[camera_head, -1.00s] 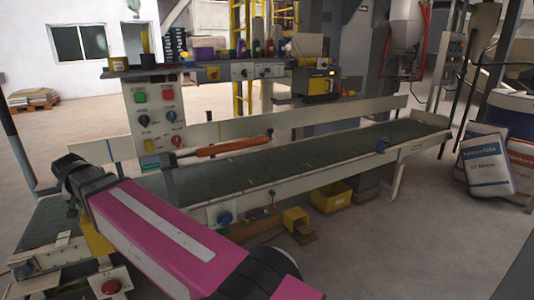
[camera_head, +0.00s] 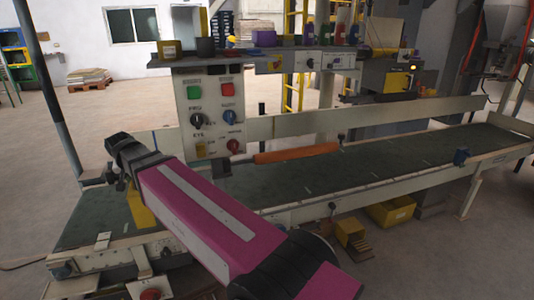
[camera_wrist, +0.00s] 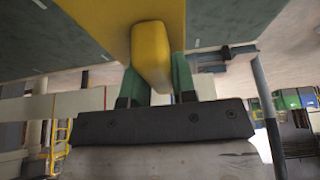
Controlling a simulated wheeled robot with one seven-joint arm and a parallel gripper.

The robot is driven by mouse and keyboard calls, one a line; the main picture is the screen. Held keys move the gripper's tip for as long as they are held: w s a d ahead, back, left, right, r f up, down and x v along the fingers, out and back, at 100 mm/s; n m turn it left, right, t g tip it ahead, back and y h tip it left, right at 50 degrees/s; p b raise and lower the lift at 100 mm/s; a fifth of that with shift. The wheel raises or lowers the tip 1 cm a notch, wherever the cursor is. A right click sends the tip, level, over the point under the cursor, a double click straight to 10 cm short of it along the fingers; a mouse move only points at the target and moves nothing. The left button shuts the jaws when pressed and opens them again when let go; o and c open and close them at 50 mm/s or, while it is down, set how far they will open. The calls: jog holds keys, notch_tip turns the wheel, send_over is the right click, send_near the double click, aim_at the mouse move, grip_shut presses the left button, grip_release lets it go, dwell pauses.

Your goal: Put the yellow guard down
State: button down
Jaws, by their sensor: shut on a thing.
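The yellow guard (camera_wrist: 150,55) is held between the green fingers of my gripper (camera_wrist: 157,84) in the wrist view, where the picture looks upside down. Its far end shows against the dark green belt. In the head view, part of the guard (camera_head: 140,208) shows below the end of my pink arm, over the left end of the conveyor belt (camera_head: 85,218). My arm hides the rest of it and most of the gripper there. I cannot tell whether the guard touches the belt.
A control panel (camera_head: 211,115) with buttons and knobs stands behind the belt. An orange bar (camera_head: 297,153) lies along the belt's back side. A red button (camera_head: 150,294) sits at the front left. The belt is bare to the right. A yellow bin (camera_head: 392,212) is below it.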

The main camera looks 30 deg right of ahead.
jog(key=w+d+f, duration=0.3)
jog(key=w+f, duration=0.8)
jog(key=shift+d, duration=0.35)
jog(key=shift+f, duration=0.1)
jog(key=c, duration=0.9)
grip_release()
jog(key=v, duration=1.2)
jog(key=shift+w, duration=0.15)
